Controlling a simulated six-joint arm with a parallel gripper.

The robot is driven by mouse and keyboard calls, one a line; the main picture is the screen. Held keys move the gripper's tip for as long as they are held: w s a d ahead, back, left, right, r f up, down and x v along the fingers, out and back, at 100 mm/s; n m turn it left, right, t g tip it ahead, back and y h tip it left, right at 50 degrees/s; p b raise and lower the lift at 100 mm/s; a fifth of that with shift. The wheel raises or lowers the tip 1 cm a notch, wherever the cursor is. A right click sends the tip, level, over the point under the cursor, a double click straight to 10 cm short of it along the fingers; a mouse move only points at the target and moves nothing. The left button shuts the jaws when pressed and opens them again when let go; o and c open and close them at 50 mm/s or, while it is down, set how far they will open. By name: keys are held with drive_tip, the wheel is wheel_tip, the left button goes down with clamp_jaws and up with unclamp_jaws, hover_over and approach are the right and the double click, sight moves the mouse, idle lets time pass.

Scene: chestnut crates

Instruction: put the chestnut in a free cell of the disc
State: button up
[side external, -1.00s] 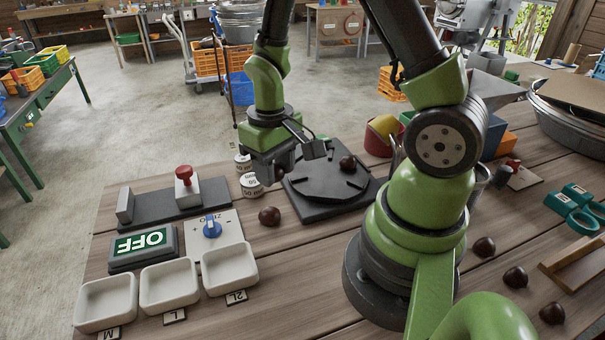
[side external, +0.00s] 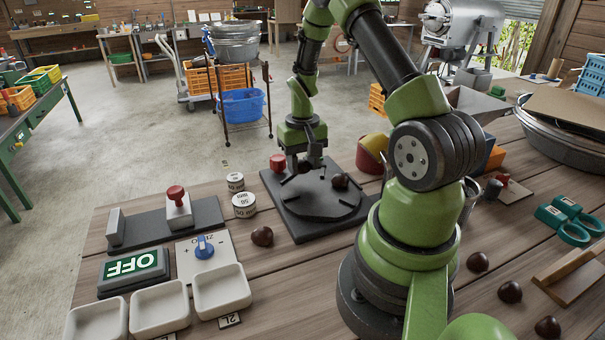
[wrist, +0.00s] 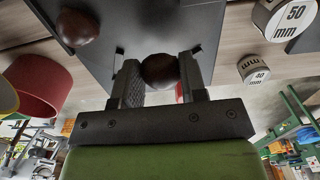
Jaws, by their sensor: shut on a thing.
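The dark disc (side external: 318,208) lies flat on a square dark base plate (side external: 300,230) on the bench. One brown chestnut (side external: 340,181) sits on the disc; what looks like the same one shows in the wrist view (wrist: 77,27). My gripper (side external: 304,167) is over the far left part of the disc. In the wrist view its jaws are shut on a chestnut (wrist: 158,70), gripped between the two fingers. In the side view this held chestnut is small and hard to make out. Whether it touches the disc cannot be told.
A loose chestnut (side external: 262,236) lies left of the base plate. Several more (side external: 510,291) lie at right. Two white cylinders (side external: 244,205), a switch panel with an OFF sign (side external: 135,265) and white trays (side external: 222,290) stand at left. A red knob (side external: 278,162) is at the plate's far corner.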

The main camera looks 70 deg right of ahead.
drive_tip(key=shift+f, duration=1.5)
drive_tip(key=shift+f, duration=0.15)
drive_tip(key=o, duration=0.6)
